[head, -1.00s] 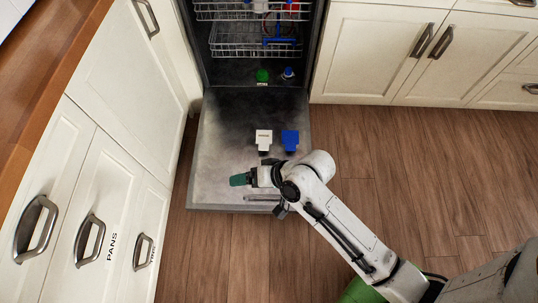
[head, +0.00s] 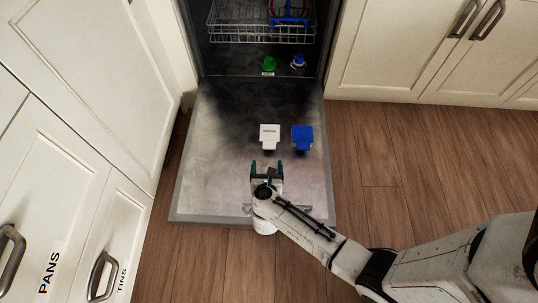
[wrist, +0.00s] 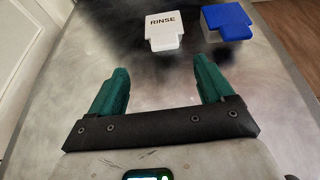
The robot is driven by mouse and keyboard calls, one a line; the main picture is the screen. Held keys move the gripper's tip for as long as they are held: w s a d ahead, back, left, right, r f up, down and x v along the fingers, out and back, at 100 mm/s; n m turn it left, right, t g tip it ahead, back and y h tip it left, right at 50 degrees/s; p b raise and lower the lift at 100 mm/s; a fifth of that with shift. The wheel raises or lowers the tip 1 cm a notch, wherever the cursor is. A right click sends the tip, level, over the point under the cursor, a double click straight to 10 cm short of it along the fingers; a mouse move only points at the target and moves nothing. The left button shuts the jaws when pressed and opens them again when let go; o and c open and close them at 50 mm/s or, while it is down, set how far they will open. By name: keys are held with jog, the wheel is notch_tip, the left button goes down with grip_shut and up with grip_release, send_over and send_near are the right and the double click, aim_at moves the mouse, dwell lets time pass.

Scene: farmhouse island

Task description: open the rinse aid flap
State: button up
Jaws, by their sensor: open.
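The white flap (head: 270,136) lies on the inner face of the lowered dishwasher door (head: 205,185). In the wrist view the white flap (wrist: 174,30) reads RINSE, and its narrow tab points toward me. It looks flat against the door. My gripper (head: 267,165) is over the door, in front of the white flap and apart from it. In the wrist view my gripper (wrist: 160,68) has its two green fingers spread with nothing between them. The fingers point toward the RINSE flap, which is just beyond the tips.
A blue flap (head: 303,138) sits close to the right of the white one. A green cap (head: 268,63) and a blue-and-white cap (head: 298,61) are at the back in the tub, below a wire rack (head: 235,33). White cabinets (head: 390,60) flank the dishwasher. The wooden floor is clear.

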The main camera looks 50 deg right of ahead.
aim_at(269, 145)
jog(key=shift+d+f, duration=0.2)
jog(key=shift+f, duration=0.2)
jog(key=shift+w+d+f+m, duration=0.15)
jog(key=shift+d+m, duration=0.15)
jog(key=b+x, duration=0.4)
jog(key=x, duration=0.4)
jog(key=shift+d+f, duration=0.1)
jog(key=shift+w+d+f+b, duration=0.15)
jog(key=shift+w+d+b, duration=0.2)
jog(key=shift+d, duration=0.1)
grip_shut()
